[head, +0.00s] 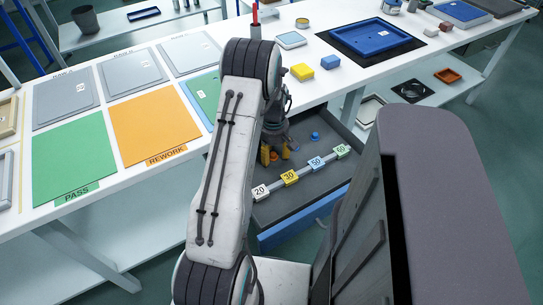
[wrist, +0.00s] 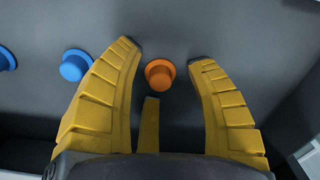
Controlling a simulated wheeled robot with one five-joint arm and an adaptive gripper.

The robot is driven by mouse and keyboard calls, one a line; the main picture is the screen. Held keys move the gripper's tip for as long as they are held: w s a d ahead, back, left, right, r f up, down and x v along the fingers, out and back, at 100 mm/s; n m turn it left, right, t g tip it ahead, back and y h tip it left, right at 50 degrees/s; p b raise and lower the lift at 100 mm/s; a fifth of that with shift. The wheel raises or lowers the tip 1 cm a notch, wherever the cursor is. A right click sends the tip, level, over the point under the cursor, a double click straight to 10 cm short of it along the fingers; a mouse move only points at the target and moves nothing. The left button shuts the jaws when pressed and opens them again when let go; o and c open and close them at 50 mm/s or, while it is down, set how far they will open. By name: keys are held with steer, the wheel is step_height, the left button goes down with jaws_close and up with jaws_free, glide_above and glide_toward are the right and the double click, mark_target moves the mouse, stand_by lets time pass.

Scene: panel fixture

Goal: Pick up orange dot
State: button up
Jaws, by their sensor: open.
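The orange dot (wrist: 160,74) is a small round knob-like piece on a dark grey surface, seen in the wrist view. It sits between the tips of the yellow fingers of my gripper (wrist: 165,60), which are open and spread to either side of it. A small gap shows between the dot and each finger. In the head view my gripper (head: 273,153) reaches down into an open drawer (head: 300,200) under the white table.
Blue dots lie left of my gripper in the wrist view, one near the left finger (wrist: 75,66) and one at the edge (wrist: 6,59). The drawer carries number tags, such as a yellow 30 block (head: 290,177). The white table (head: 300,88) overhangs the drawer's back.

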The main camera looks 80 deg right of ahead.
mark_target(274, 155)
steer(key=shift+c, duration=0.4)
steer(key=c, duration=0.8)
steer(key=shift+r, duration=0.15)
steer(key=shift+r, duration=0.55)
steer(key=r, duration=0.3)
steer(key=shift+s+a+r, duration=0.1)
steer(key=shift+s+a, duration=0.05)
steer(key=shift+a, duration=0.1)
steer(key=s+a+r+p, duration=0.3)
steer(key=a+r, duration=0.5)
steer(key=a, duration=0.3)
steer(key=shift+s, duration=0.8)
